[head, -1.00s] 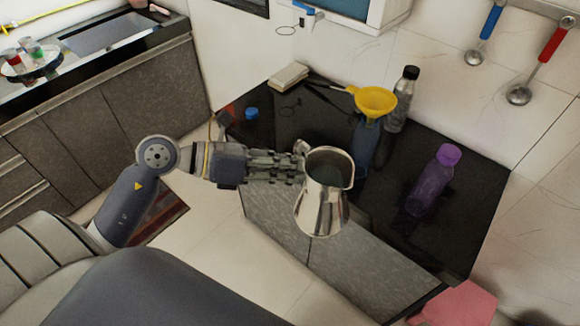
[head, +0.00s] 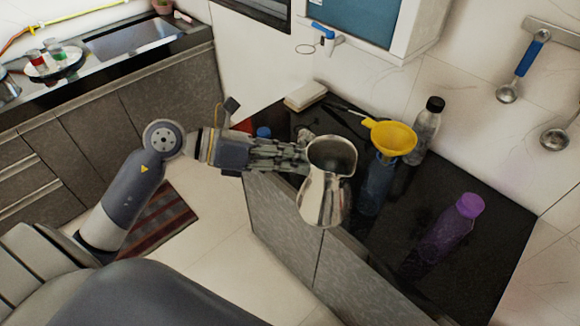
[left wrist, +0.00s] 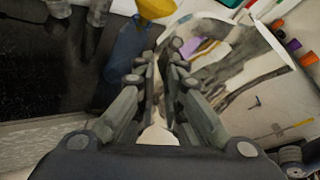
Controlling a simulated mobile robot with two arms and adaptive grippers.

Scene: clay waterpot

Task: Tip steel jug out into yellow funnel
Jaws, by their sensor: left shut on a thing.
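The steel jug (head: 325,190) is held up by my left gripper (head: 303,158), which is shut on its left side. The jug is close to upright, at the near edge of the black counter. In the left wrist view the gripper's fingers (left wrist: 163,85) close on the shiny jug (left wrist: 215,75). The yellow funnel (head: 392,137) sits in the top of a blue bottle (head: 378,185) on the counter, right of and beyond the jug. The funnel also shows at the top of the left wrist view (left wrist: 156,8). The jug is apart from the funnel in the head view. My right gripper is not in view.
A clear bottle with a black cap (head: 426,132) stands just behind the funnel. A purple bottle (head: 450,228) stands at the right of the counter (head: 480,270). A blue cap (head: 263,132) and a pale block (head: 306,95) are at the back left.

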